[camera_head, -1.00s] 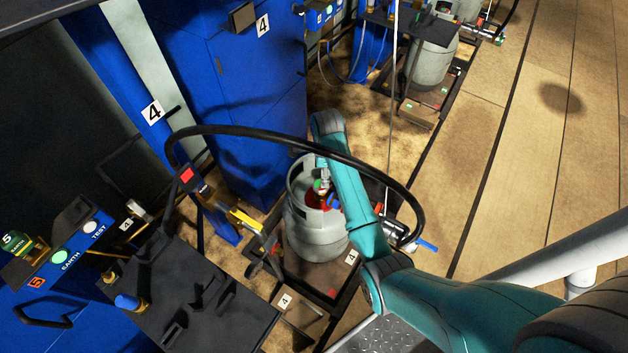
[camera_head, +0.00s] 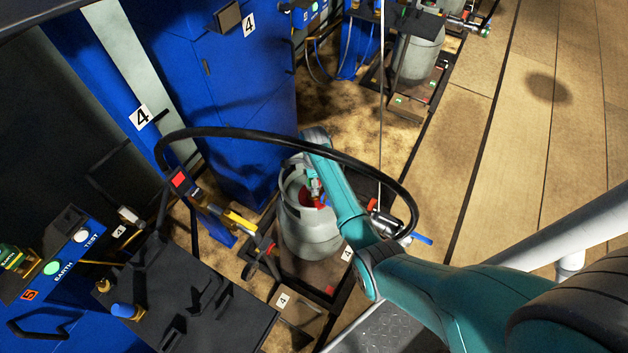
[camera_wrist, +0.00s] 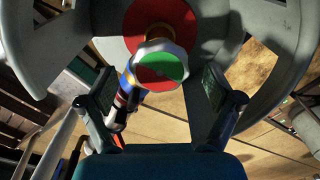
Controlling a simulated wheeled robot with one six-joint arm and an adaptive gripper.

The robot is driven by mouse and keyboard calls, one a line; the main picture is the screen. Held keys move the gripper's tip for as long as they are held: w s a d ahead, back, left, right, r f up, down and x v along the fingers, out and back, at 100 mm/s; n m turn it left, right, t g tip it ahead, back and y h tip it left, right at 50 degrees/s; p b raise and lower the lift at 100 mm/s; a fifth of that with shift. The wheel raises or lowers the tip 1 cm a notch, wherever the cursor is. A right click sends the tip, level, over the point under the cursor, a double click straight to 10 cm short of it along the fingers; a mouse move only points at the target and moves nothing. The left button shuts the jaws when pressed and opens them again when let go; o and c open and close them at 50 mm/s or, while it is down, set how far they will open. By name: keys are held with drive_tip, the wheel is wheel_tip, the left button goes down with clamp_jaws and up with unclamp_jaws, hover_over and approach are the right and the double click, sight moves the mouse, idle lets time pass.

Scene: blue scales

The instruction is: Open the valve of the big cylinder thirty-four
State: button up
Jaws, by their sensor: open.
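A big grey cylinder (camera_head: 308,228) stands on the scale marked 4. Its top collar (camera_wrist: 290,25) shows around the valve in the wrist view. The valve knob (camera_wrist: 160,68) has a white rim and a red and green top, with a red disc (camera_wrist: 160,22) behind it. My gripper (camera_wrist: 155,88) is open, with one finger on each side of the knob and visible gaps between. In the head view my arm covers part of the cylinder top, and my gripper is hard to make out. No number thirty-four is readable.
A black hose (camera_head: 290,138) arches over the cylinder and my arm. A yellow-handled filling tool (camera_head: 236,220) hangs at its left. A blue cabinet (camera_head: 235,100) stands behind. Another grey cylinder (camera_head: 418,58) stands at the back. Open floor (camera_head: 520,150) lies to the right.

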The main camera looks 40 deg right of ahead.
drive_tip(key=shift+f, duration=0.15)
drive_tip(key=shift+c, duration=0.2)
drive_tip(key=c, duration=1.1)
